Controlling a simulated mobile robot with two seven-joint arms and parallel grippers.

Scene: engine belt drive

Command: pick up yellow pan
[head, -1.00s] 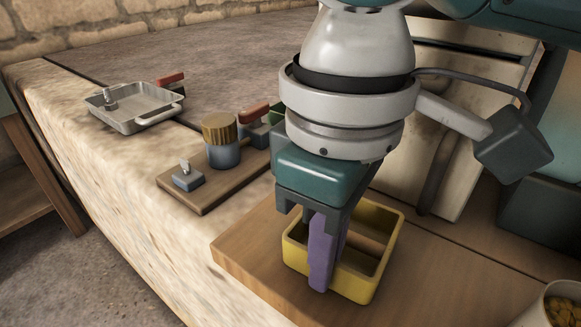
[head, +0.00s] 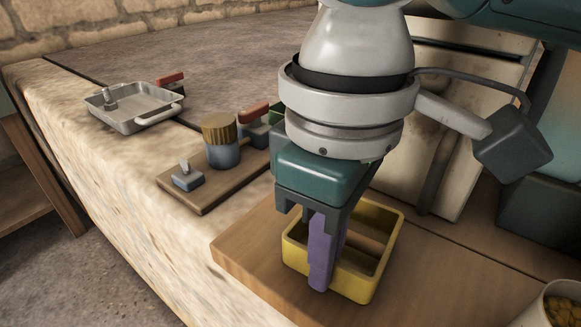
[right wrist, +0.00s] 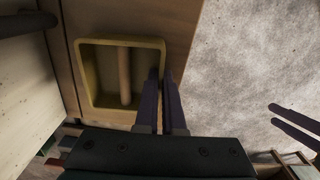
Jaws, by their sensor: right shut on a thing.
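The yellow pan (head: 376,278) is an open rectangular tray on the wooden board, with a brown wooden bar inside. It also shows in the right wrist view (right wrist: 87,75). My right gripper (head: 326,282) points down at the pan's near-left side. Its purple fingers are shut on that side wall, one outside and one inside; the right wrist view shows them there too (right wrist: 164,76). The fingers hide part of the wall. My left gripper (right wrist: 272,114) shows only at the right of the right wrist view, its two fingers apart and empty above the floor.
The pan rests on a wooden board (head: 245,262) at the counter's edge. A small board (head: 205,200) holds a wooden-topped cylinder (head: 221,140) and a small grey block (head: 187,177). A metal tray (head: 145,120) stands farther back. A white cup (head: 548,307) is at lower right.

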